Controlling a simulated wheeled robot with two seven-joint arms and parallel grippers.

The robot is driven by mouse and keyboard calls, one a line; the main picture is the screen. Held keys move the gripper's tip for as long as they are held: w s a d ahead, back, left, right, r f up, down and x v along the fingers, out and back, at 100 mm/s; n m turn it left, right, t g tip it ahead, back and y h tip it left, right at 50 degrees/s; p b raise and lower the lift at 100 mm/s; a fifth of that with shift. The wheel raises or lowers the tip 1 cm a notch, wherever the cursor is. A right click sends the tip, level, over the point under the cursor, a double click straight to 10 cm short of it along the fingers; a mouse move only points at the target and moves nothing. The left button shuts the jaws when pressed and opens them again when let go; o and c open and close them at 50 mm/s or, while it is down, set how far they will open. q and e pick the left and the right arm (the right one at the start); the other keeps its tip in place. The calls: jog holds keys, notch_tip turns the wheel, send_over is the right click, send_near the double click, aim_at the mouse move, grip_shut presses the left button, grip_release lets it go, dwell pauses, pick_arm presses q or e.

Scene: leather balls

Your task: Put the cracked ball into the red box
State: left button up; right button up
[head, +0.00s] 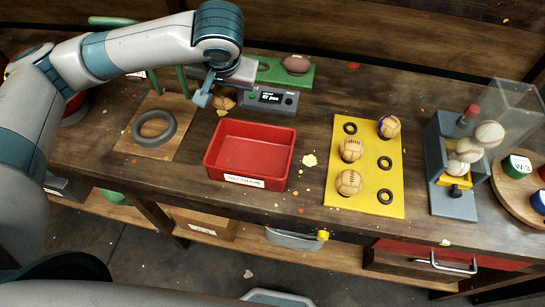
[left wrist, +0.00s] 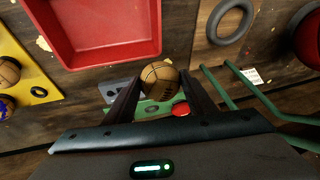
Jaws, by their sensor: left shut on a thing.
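My left gripper (head: 214,99) is shut on a tan leather ball (head: 225,102) behind the red box. In the left wrist view the ball (left wrist: 160,76) sits between the two dark fingers, with dark seam lines on it; I cannot tell for sure that a crack shows. The red box (head: 250,148) is open and empty, with a white label on its front; it also fills the upper left of the left wrist view (left wrist: 100,30). The ball is outside the box. My right gripper is not in view.
A yellow board (head: 375,190) with several balls and black rings stands right of the box. A grey digital device (head: 268,98) and a green stand with a brown ball (head: 296,64) are behind. A dark ring (head: 154,128) on wood is left. A grey ball holder (head: 455,190) stands right.

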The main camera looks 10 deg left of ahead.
pick_arm(q)
jog(key=shift+w+d, duration=0.1)
jog(key=shift+d, duration=0.15)
jog(key=shift+a, duration=0.1)
jog(key=shift+s+d+f+m, duration=0.15)
jog(key=shift+s+d+m, duration=0.1)
jog(key=shift+d+m, duration=0.1)
jog(key=s+d+f+m+g+h+p, duration=0.1)
jog(key=s+d+m+h, duration=0.5)
jog(key=s+d+m, duration=0.7)
jog(key=f+m+p, duration=0.1)
jog(key=m+p, duration=0.1)
jog(key=m, duration=0.1)
jog(key=shift+s+g+h, duration=0.25)
jog(key=shift+g+h, duration=0.05)
jog(key=shift+f, duration=0.15)
